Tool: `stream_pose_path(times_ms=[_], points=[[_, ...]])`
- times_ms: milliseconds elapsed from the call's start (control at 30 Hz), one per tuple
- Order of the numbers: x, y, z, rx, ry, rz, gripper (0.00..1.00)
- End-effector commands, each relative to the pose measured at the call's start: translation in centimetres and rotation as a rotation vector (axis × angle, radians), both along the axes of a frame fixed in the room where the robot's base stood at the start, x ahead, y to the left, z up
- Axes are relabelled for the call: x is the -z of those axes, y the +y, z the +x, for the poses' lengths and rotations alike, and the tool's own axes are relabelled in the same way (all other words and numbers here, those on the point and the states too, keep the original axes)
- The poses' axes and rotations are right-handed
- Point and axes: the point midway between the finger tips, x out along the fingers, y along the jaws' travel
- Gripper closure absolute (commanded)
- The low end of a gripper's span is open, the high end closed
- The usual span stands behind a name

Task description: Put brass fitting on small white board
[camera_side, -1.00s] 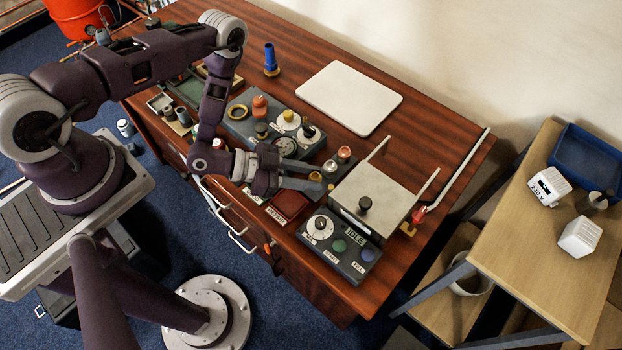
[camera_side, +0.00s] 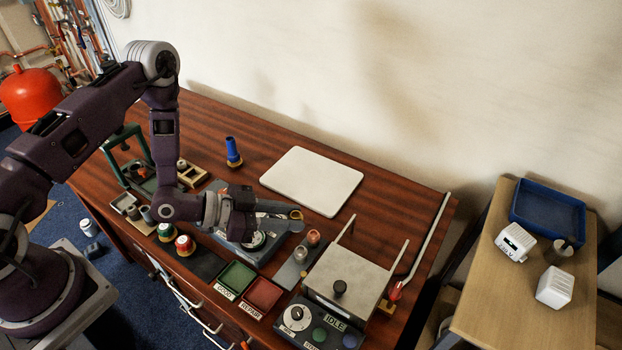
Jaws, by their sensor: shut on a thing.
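The white board (camera_side: 325,193) lies flat and bare on the brown desk toward the back. My gripper (camera_side: 292,212) is shut on a small brass fitting (camera_side: 296,215), which shows at the fingertips. The gripper points right, just in front of the board's near left edge. The fitting looks held above the desk, but its exact height is hard to tell. The fingers hide part of the fitting.
A gauge panel (camera_side: 246,257) lies partly hidden below my gripper. Green (camera_side: 238,276) and red (camera_side: 263,294) trays stand in front. A metal-topped box (camera_side: 352,277) with upright rods stands right. A blue-and-yellow piece (camera_side: 233,152) stands left of the board.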

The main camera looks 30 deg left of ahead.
Motion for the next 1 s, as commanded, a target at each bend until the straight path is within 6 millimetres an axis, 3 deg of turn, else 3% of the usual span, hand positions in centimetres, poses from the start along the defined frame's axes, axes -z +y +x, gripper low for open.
stream_pose_path(times_ms=[167, 267, 400, 500, 800, 1000], points=[[1.8, 1.5, 6.6, -0.049, -0.011, 0.001, 1.00], [2.1, 2.9, 11.5, -0.105, -0.010, 0.002, 1.00], [0.8, 5.2, 18.5, -0.206, -0.011, 0.001, 1.00], [-0.5, 6.4, 22.0, -0.268, -0.007, 0.000, 1.00], [-3.6, 8.7, 27.4, -0.380, -0.003, -0.001, 1.00], [-0.2, 8.7, 27.3, -0.382, 0.003, 0.000, 1.00]])
